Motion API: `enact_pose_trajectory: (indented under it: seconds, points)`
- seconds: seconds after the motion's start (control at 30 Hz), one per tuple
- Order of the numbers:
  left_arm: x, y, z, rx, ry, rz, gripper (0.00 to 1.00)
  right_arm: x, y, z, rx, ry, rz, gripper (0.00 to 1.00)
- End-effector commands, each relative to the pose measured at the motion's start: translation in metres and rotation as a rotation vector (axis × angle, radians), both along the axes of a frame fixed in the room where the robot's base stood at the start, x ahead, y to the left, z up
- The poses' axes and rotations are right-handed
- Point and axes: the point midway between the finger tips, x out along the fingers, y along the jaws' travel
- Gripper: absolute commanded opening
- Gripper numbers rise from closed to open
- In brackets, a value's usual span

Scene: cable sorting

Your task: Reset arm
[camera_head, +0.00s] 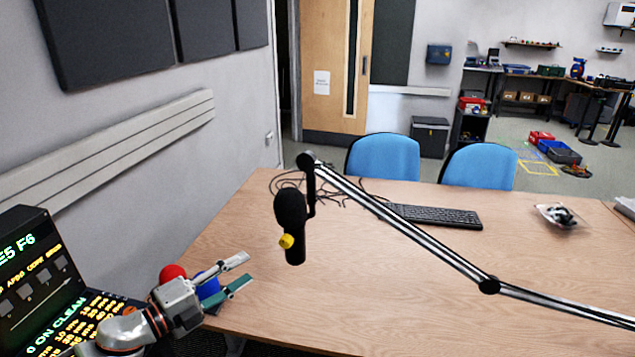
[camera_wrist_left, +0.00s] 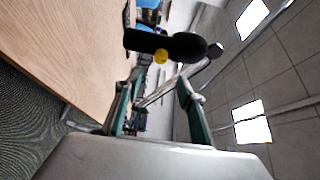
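My left gripper (camera_head: 247,268) is at the lower left of the head view, over the near-left edge of the wooden table (camera_head: 330,310). Its two green-padded fingers are apart with nothing between them. In the left wrist view the same gripper (camera_wrist_left: 155,92) also shows spread, empty fingers, with the table at the left. A black microphone (camera_head: 291,215) with a yellow knob hangs from a boom arm (camera_head: 400,225) to the right of the gripper, apart from it. The microphone also shows ahead of the fingers in the left wrist view (camera_wrist_left: 190,45). My right gripper is out of view.
A tangle of black cable (camera_head: 290,184) lies at the table's back left, partly behind the microphone. A black keyboard (camera_head: 435,215) and a pale dish with dark items (camera_head: 557,216) are farther right. A lit control panel (camera_head: 35,265) stands at far left. The boom crosses over the table.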

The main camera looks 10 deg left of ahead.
Motion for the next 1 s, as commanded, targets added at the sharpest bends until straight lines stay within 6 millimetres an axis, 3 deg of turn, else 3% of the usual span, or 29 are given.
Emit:
enact_pose_trajectory:
  seconds: [0.17, 0.27, 0.37, 0.5, 0.6, 0.8, 1.0]
  points:
    - [-0.016, -0.005, -0.047, -0.192, 0.149, 0.1, 0.39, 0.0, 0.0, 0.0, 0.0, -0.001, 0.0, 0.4]
    - [-0.037, -0.006, -0.094, -0.367, 0.301, 0.212, 0.39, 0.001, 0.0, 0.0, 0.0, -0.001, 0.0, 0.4]
    - [-0.068, -0.009, -0.148, -0.55, 0.472, 0.34, 0.39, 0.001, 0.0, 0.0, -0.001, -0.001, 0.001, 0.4]
    - [-0.125, -0.019, -0.22, -0.783, 0.712, 0.527, 0.39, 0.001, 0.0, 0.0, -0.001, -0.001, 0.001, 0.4]
    - [-0.166, -0.029, -0.259, -0.91, 0.85, 0.638, 0.39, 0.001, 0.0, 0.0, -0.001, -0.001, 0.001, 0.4]
    - [-0.217, -0.046, -0.299, -1.05, 1.008, 0.768, 0.39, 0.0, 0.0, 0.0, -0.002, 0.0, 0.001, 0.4]
    - [-0.226, -0.049, -0.305, -1.075, 1.037, 0.792, 0.39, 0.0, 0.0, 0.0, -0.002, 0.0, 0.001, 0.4]
